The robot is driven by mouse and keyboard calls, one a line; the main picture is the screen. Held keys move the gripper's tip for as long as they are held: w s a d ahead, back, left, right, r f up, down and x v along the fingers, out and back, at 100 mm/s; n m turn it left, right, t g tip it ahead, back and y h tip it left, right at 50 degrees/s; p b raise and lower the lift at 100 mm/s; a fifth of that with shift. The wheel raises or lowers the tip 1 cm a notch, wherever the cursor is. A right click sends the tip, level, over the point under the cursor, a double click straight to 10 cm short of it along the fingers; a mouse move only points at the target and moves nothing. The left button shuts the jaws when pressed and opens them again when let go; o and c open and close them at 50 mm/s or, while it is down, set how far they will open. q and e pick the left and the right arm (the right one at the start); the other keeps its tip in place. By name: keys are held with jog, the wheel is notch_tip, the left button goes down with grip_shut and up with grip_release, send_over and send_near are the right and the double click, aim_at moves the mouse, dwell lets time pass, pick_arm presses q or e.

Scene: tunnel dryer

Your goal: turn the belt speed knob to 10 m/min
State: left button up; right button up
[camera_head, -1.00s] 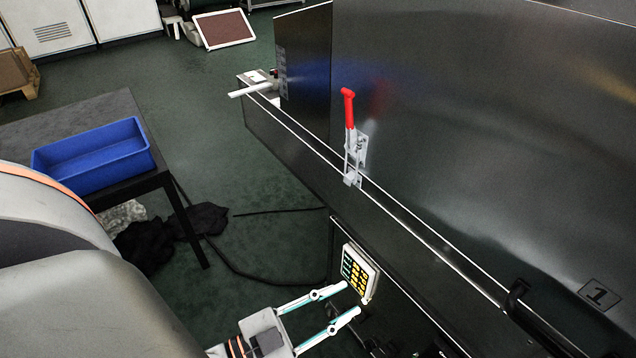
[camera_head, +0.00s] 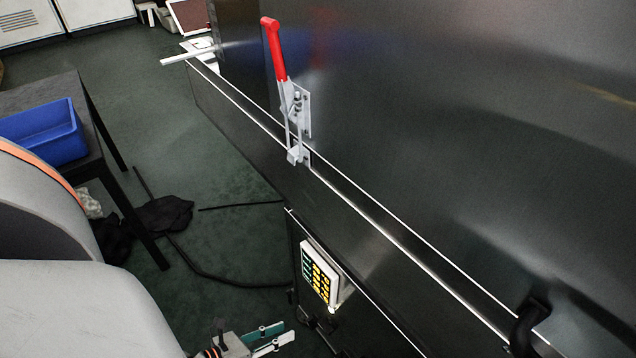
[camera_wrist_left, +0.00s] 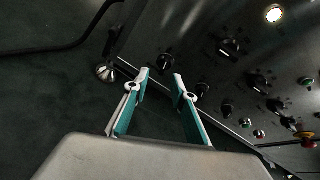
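The control panel shows in the left wrist view with several dark knobs, among them a larger one (camera_wrist_left: 230,47) near the top and another (camera_wrist_left: 260,82) to its right. Their labels are too small to read, so I cannot tell which is the belt speed knob. My left gripper (camera_wrist_left: 161,76) is open and empty, its two fingers apart, with the tips near the panel's lower left edge. In the head view my left gripper (camera_head: 284,335) is low, below and left of a lit yellow-and-green keypad (camera_head: 320,274), apart from it. The knobs are not clear there. My right gripper is not in view.
A red-handled clamp (camera_head: 275,50) stands on the dryer's ledge. A dark handle (camera_head: 527,328) sticks out at lower right. A table with a blue bin (camera_head: 45,135) stands left. A dark cloth (camera_head: 160,214) and a cable lie on the floor. A small red-and-yellow button (camera_wrist_left: 306,139) is on the panel.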

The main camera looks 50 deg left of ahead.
aim_at(309, 325)
pick_arm(q)
jog(key=w+f, duration=0.1)
jog(key=w, duration=0.1)
jog(key=w+d+f+m+b, duration=0.1)
jog(key=w, duration=0.1)
jog(key=w+f+m+h, duration=0.1)
jog(key=w, duration=0.1)
jog(key=shift+d+b, duration=0.3)
jog(key=shift+d, duration=0.1)
jog(key=shift+w+d+f, duration=0.15)
jog(key=shift+w, duration=0.45)
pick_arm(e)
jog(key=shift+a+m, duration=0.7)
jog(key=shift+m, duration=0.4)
pick_arm(q)
jog(key=c, duration=0.7)
